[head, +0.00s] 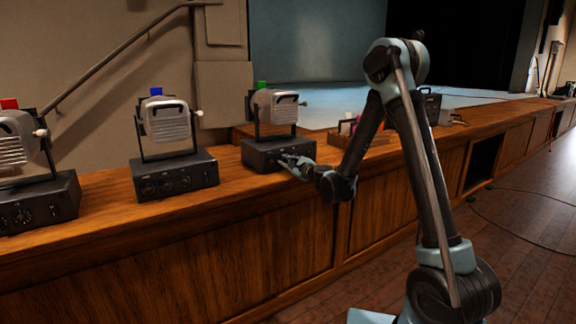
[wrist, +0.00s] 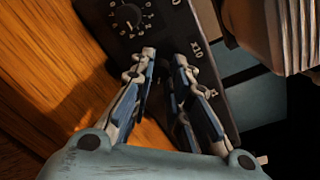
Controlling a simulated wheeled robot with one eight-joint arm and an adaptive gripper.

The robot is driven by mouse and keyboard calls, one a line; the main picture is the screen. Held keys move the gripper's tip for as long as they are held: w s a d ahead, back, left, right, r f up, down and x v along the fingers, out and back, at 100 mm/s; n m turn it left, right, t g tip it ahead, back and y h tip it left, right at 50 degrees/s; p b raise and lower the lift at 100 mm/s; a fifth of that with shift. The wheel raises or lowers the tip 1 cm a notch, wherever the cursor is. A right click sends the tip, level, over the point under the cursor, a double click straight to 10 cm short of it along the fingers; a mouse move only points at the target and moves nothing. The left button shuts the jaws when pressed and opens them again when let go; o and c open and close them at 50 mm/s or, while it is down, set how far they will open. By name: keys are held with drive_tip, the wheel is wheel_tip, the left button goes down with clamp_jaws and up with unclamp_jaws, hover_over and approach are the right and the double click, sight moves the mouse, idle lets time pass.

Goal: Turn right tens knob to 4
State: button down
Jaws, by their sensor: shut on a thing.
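The right control box (head: 262,152) is black and carries a grey lamp (head: 275,107) with a green block (head: 261,85) on top. My gripper (head: 288,160) reaches its front panel from the right. In the wrist view my gripper (wrist: 165,58) has both fingertips at the panel (wrist: 180,22), beside the "x10" label. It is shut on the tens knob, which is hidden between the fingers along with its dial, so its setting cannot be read. Another knob with a numbered dial (wrist: 128,18) shows above left, clear of the fingers. An "x1" label is partly visible beside the right finger.
A middle box (head: 175,175) with a blue-topped lamp and a left box (head: 40,203) with a red-topped lamp stand along the wooden counter (head: 110,225). A wooden tray (head: 375,138) with small items sits right of the right box, behind my arm.

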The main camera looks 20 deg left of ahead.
drive_tip(key=c, duration=1.5)
unclamp_jaws()
drive_tip(key=shift+f, duration=0.1)
drive_tip(key=v, duration=1.2)
